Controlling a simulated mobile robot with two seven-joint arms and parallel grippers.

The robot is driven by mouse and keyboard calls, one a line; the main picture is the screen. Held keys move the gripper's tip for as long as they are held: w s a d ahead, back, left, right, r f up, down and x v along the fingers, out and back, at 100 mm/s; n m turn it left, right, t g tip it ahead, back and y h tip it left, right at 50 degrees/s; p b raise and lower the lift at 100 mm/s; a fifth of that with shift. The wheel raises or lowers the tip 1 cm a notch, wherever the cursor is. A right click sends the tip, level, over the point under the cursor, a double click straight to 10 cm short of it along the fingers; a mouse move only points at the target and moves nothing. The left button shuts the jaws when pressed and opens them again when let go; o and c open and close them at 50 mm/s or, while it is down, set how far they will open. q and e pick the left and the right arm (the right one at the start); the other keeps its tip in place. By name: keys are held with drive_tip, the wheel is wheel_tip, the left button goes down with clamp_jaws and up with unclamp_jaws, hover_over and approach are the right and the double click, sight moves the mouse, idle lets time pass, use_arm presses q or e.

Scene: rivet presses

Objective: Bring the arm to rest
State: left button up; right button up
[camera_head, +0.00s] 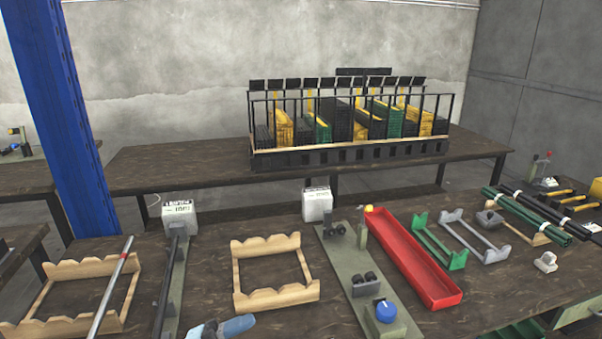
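Neither of my arms can be made out for certain, and no gripper fingers show in the head view. A light blue and grey object (222,328) is cut off by the bottom edge, left of centre; I cannot tell what it is. The dark wooden workbench (210,282) fills the foreground.
On the bench stand wooden cradles (237,271), a rod (112,287) across the left one, a red tray (408,257), a press fixture with a blue knob (386,311), green and grey brackets, and dark tubes (540,215). A blue post (55,110) rises at left. A filled rack (350,125) stands behind.

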use_arm(q)
drive_tip(key=s+a+f+n+t+y+b, duration=0.1)
drive_tip(key=s+a+f+n+t+y, duration=0.15)
drive_tip(key=s+f+n+y, duration=0.4)
drive_tip(key=s+a+f+n+t+y+b, duration=0.15)
drive_tip(key=a+f+n+y, duration=0.25)
drive_tip(key=f+n, duration=0.55)
drive_tip(key=s+a+f+n+t+y+b, duration=0.1)
drive_tip(key=s+a+f+n+y, duration=0.2)
drive_tip(key=s+f+n+y, duration=0.45)
wheel_tip(320, 180, up, 15)
drive_tip(key=a+g+h+p, duration=0.1)
drive_tip(key=p, duration=2.3)
drive_tip(key=shift+w+a, duration=0.3)
use_arm(e)
wheel_tip(320, 180, up, 15)
drive_tip(key=s+d, duration=0.1)
drive_tip(key=shift+d, duration=0.3)
